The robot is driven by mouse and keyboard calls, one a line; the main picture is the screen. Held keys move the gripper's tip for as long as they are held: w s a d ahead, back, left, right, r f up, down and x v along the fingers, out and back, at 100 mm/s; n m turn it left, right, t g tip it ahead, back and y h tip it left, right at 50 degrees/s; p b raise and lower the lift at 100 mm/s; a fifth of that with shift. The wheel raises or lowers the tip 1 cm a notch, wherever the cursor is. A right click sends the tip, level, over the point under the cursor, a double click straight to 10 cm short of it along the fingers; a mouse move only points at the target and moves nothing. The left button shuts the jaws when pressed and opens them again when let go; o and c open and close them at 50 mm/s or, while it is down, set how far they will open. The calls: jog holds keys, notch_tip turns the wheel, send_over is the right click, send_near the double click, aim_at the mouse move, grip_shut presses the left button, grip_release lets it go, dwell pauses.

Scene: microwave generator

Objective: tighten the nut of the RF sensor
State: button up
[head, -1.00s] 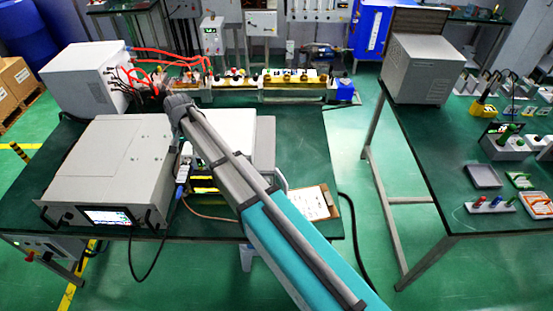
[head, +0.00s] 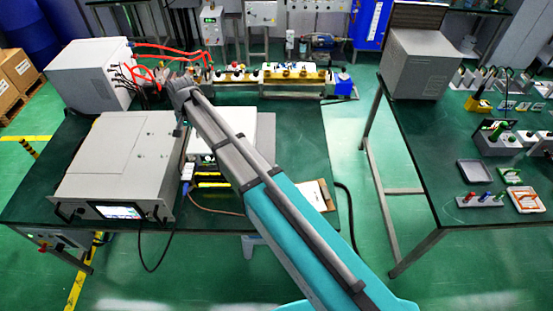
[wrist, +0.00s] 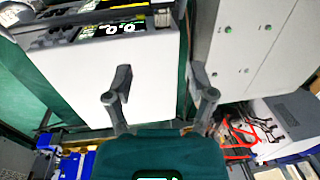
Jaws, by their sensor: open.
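My gripper (wrist: 160,92) shows in the wrist view with its two dark fingers spread and nothing between them. A white box-shaped instrument (wrist: 115,80) lies beyond the fingers, with lit displays (wrist: 108,30) along its far side. A waveguide line (head: 295,78) with brass and dark fittings runs along the table's back edge. I cannot make out the RF sensor or its nut for certain in either view.
A large grey unit with a screen (head: 120,165) stands front left, and a white box (head: 90,72) with red hoses (head: 165,52) behind it. A clipboard (head: 317,194) lies at the right edge. A second green table (head: 425,180) stands right, across a floor gap.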

jog(key=s+d+f+b, duration=0.2)
jog(key=d+f, duration=0.1)
jog(key=d, duration=0.7)
jog(key=s+d+f+b, duration=0.3)
jog(key=d, duration=0.6)
jog(key=s+d+f+h+b, duration=0.1)
jog(key=s+d+f+b, duration=0.2)
jog(key=d, duration=0.7)
jog(key=shift+d, duration=0.35)
jog(key=shift+r+n, duration=0.1)
jog(key=shift+n, duration=0.2)
notch_tip(320, 180, up, 9)
jog(key=y+p, duration=0.2)
jog(key=p, duration=0.6)
send_over(192, 159)
jog(key=d, duration=0.3)
jog(key=shift+f, duration=0.25)
jog(key=shift+f, duration=0.15)
jog(key=b+x, duration=1.3)
jog(key=shift+a+f+b, duration=0.1)
jog(key=shift+f+b, duration=0.1)
jog(key=shift+b, duration=0.1)
